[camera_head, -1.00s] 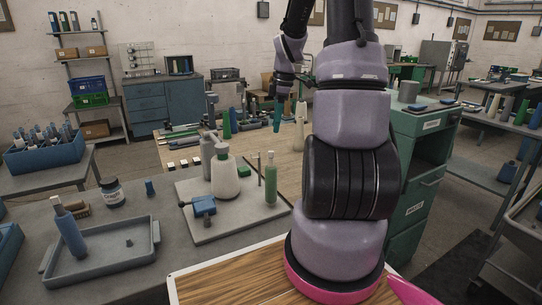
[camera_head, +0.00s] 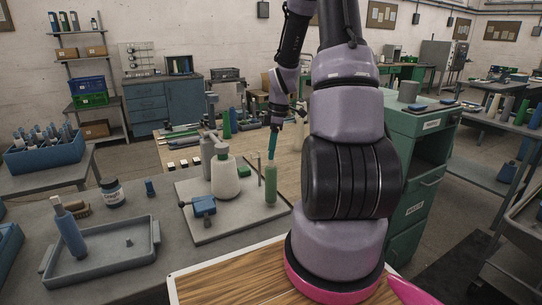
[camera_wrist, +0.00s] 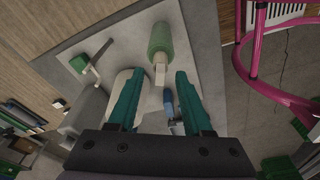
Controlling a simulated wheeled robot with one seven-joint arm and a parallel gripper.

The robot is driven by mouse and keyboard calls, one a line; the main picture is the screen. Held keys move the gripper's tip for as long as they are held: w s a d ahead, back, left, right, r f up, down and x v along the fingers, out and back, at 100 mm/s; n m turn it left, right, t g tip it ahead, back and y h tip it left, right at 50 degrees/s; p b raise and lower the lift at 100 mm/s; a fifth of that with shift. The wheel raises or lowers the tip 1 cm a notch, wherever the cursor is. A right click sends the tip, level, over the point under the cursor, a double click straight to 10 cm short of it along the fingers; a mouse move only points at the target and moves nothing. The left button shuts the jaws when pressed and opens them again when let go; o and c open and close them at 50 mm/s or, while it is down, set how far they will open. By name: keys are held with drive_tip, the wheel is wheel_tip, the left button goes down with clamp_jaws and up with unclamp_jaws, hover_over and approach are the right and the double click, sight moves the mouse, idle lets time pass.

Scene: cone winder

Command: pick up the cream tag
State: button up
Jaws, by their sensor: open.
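My gripper (camera_head: 272,143) has teal fingers pointing down above the green cylinder (camera_head: 270,188) on the grey board. In the wrist view my gripper (camera_wrist: 158,78) is open. The green cylinder (camera_wrist: 161,40) lies just beyond the fingertips, and its narrow pale end (camera_wrist: 160,72) shows between them, with no visible contact. I cannot tell whether this pale end is the cream tag. Small pale pieces (camera_head: 184,163) lie on the wooden table left of the board; one could be the tag, but they are too small to tell.
A cream cone (camera_head: 225,178) stands on the grey board (camera_head: 235,225), left of my gripper, with a blue clamp (camera_head: 203,205) in front. A thin upright rod (camera_head: 259,170) stands close beside the green cylinder. A grey tray (camera_head: 105,258) is at front left.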

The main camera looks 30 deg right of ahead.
clamp_jaws()
wheel_tip(320, 180, up, 13)
idle(0.9)
